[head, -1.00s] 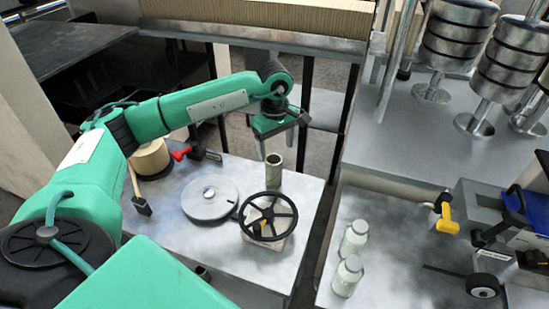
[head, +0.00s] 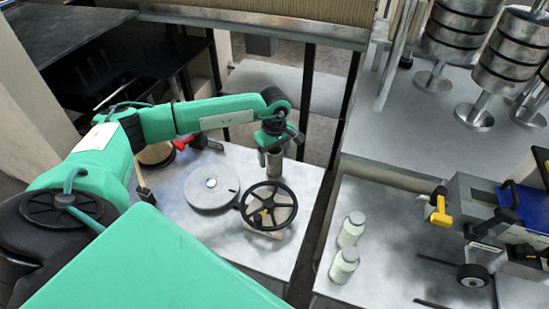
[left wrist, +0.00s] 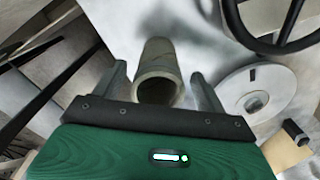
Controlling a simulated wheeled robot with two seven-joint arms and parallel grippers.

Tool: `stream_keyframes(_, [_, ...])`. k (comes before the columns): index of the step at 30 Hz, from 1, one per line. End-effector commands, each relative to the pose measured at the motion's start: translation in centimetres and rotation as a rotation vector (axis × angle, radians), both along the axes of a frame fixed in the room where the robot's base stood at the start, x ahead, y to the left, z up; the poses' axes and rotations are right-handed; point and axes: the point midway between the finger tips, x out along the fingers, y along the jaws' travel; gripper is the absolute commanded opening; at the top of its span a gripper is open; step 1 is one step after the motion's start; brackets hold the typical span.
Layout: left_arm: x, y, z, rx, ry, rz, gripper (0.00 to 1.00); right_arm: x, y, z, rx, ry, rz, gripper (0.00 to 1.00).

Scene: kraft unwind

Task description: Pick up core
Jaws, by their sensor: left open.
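The core (left wrist: 158,62) is a short grey-beige hollow tube with an open end, standing on the table near its far right corner. In the left wrist view it stands between the two fingers of my left gripper (left wrist: 160,80), with a gap on each side. In the head view my left gripper (head: 271,148) is right above the core (head: 272,163), pointing down, and its fingers overlap the core's upper part. The left gripper is open. My right gripper is not in view.
A black handwheel (head: 269,208) stands close in front of the core. A round grey disc (head: 211,187) lies to its left. A red-handled tool (head: 190,141) lies behind the disc. Two pale jars (head: 347,248) stand on the right table, across a gap (head: 312,235).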

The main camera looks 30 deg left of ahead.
Motion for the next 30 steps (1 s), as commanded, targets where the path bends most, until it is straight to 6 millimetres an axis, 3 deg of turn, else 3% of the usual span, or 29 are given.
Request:
stream_keyframes(1, [0.1, 0.1, -0.3, 0.001, 0.002, 0.001, 0.74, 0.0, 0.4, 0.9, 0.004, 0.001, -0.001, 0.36])
stream_keyframes(6, [0.2, 0.1, -2.4, -0.001, 0.0, 0.0, 0.74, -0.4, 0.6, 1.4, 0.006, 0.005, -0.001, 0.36])
stream_keyframes(14, [0.2, 0.1, -2.8, -0.001, -0.002, 0.0, 0.74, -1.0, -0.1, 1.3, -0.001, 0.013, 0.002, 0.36])
stream_keyframes(22, [0.2, 0.1, -2.7, 0.0, -0.001, 0.0, 0.25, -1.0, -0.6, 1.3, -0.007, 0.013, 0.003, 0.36])
stream_keyframes(30, [0.2, 0.1, -2.6, -0.001, -0.002, 0.0, 0.25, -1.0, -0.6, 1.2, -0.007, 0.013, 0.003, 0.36])
